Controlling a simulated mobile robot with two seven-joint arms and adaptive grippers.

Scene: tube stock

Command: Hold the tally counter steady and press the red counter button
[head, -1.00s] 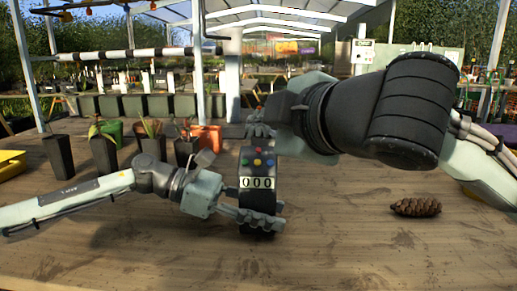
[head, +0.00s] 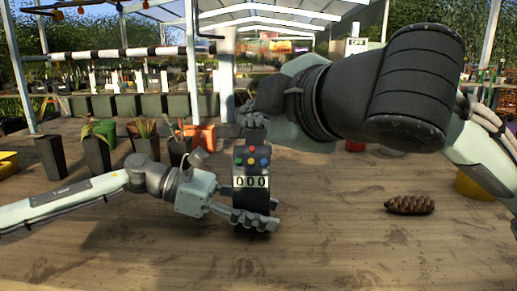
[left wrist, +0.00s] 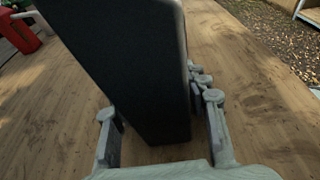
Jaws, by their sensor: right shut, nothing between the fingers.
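The tally counter (head: 251,184) is a dark upright block on the wooden table in the head view. Its display reads 000. Its red button (head: 251,149) sits above the other coloured buttons. My left gripper (head: 256,218) is around the counter's lower part, below the display. My right gripper (head: 252,118) is shut and empty, pointing down just above the counter's top. Whether it touches the counter cannot be told.
A pine cone (head: 410,204) lies to the right on the table. Dark plant pots (head: 96,154) and an orange pot (head: 200,138) stand behind at left. A yellow pot (head: 472,186) is partly hidden by my right arm. The front of the table is clear.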

